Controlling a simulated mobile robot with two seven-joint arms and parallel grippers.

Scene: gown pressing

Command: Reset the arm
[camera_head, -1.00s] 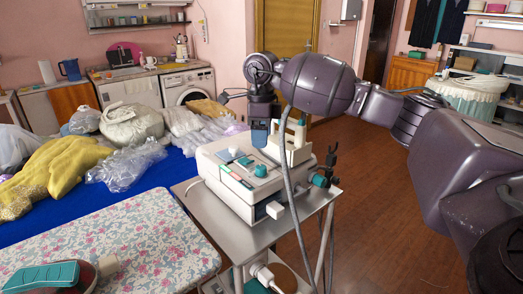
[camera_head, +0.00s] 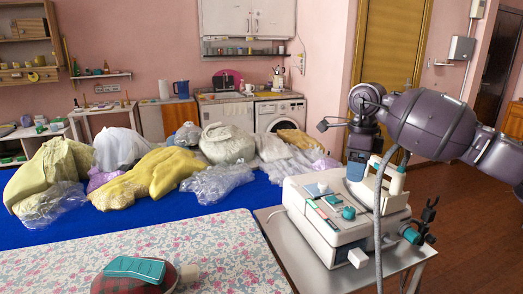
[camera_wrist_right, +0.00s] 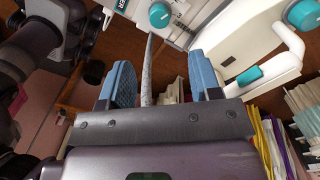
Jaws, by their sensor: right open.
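My right arm is purple and reaches in from the right in the head view. Its gripper (camera_head: 357,168) has blue fingers and points down beside the white handled part on top of the white steam machine (camera_head: 335,225). In the right wrist view the two blue fingers (camera_wrist_right: 160,85) stand apart, with nothing visibly clamped. A grey hose (camera_wrist_right: 149,75) shows between them in the picture; its depth is unclear. The machine with teal knobs (camera_wrist_right: 160,14) lies beyond the fingertips. My left gripper is not in view.
The machine stands on a grey metal cart (camera_head: 288,262). Bagged and yellow garments (camera_head: 160,178) lie on a blue table (camera_head: 240,200). Wooden floor is clear at right.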

